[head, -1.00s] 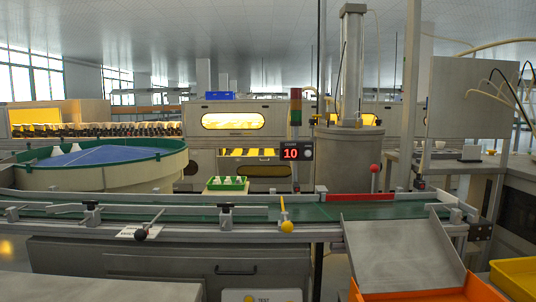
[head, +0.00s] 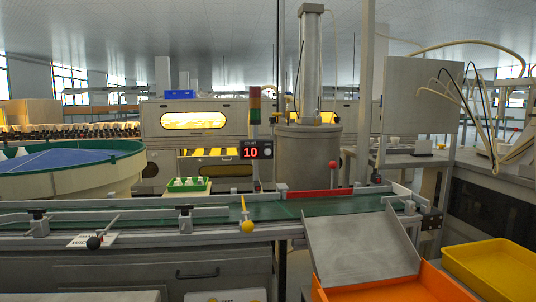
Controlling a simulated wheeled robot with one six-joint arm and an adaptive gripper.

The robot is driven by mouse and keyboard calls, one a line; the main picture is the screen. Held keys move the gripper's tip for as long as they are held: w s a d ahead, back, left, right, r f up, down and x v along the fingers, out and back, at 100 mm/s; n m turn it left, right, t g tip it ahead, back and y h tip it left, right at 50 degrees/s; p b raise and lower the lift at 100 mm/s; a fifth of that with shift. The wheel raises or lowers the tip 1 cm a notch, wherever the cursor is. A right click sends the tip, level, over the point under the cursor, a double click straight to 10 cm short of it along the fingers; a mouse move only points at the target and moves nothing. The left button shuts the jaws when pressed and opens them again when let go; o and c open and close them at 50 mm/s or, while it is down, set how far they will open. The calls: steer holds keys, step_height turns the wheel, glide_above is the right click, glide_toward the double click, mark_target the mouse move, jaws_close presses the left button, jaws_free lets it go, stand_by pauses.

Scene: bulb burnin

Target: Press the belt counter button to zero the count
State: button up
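The belt counter (head: 256,150) is a dark box with a red lit display reading 10, mounted on a post behind the conveyor belt (head: 275,211). A small pale round spot, probably its button (head: 267,152), shows at the right side of the display. The counter stands in front of the stack light and left of the large metal cylinder. My gripper is not in view, so its state and its distance from the counter do not show.
A metal chute (head: 360,248) slopes from the belt into an orange bin (head: 395,285), with a yellow bin (head: 495,268) to its right. A round blue-topped feeder (head: 70,170) stands left.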

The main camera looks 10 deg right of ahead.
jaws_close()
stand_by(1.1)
